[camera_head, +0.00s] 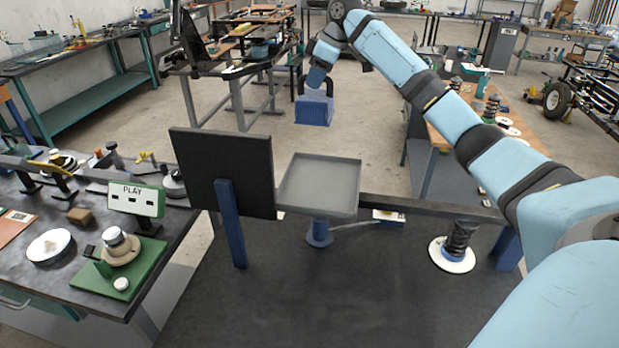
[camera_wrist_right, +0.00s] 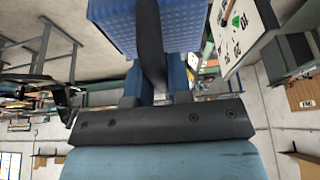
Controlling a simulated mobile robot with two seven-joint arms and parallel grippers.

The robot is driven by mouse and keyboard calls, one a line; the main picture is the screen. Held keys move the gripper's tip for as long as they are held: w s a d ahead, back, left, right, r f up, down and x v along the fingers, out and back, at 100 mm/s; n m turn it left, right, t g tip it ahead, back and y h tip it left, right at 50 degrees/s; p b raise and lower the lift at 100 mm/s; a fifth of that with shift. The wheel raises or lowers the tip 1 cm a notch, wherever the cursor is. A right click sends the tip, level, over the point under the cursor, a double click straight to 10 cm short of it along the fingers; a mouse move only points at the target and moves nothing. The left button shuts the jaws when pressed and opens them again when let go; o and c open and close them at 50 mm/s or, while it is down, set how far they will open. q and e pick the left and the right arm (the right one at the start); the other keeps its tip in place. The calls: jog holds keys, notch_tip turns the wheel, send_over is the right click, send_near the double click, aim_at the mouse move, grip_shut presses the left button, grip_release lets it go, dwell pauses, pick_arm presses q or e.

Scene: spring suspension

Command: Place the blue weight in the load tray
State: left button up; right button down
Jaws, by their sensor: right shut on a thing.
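The blue weight (camera_head: 313,111) is a boxy blue block with a dark handle. My right gripper (camera_head: 315,90) is shut on its handle and holds it from above, in the air beyond the load tray. In the right wrist view the textured blue weight (camera_wrist_right: 193,22) fills the top, with its dark handle between the blue fingers of my right gripper (camera_wrist_right: 158,85). The load tray (camera_head: 320,183) is a grey, shallow, square, empty pan on a blue post, at mid-picture. The weight is apart from the tray. My left gripper is not in view.
A dark upright panel (camera_head: 222,168) stands just left of the tray. A black spring on a white disc (camera_head: 452,254) is at the right of the dark table (camera_head: 330,300). The front of the dark table is clear.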

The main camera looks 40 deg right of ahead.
aim_at(334, 107)
jog(key=shift+w+r, duration=0.25)
jog(key=shift+w+f, duration=0.15)
jog(key=shift+w, duration=0.05)
notch_tip(334, 107, down, 20)
jog(key=p, duration=0.2)
jog(key=shift+r, duration=0.25)
jog(key=c, duration=1.4)
grip_release()
jog(key=shift+s+f, duration=0.15)
jog(key=shift+f, duration=0.1)
jog(key=shift+c, duration=0.2)
jog(key=o, duration=0.4)
jog(key=shift+a, duration=0.1)
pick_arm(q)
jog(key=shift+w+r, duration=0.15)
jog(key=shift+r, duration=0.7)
pick_arm(e)
jog(key=shift+s+r, duration=0.1)
jog(key=shift+r, duration=0.05)
pick_arm(q)
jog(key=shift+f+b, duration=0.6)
jog(key=shift+b, duration=0.2)
pick_arm(e)
jog(key=v, duration=1.2)
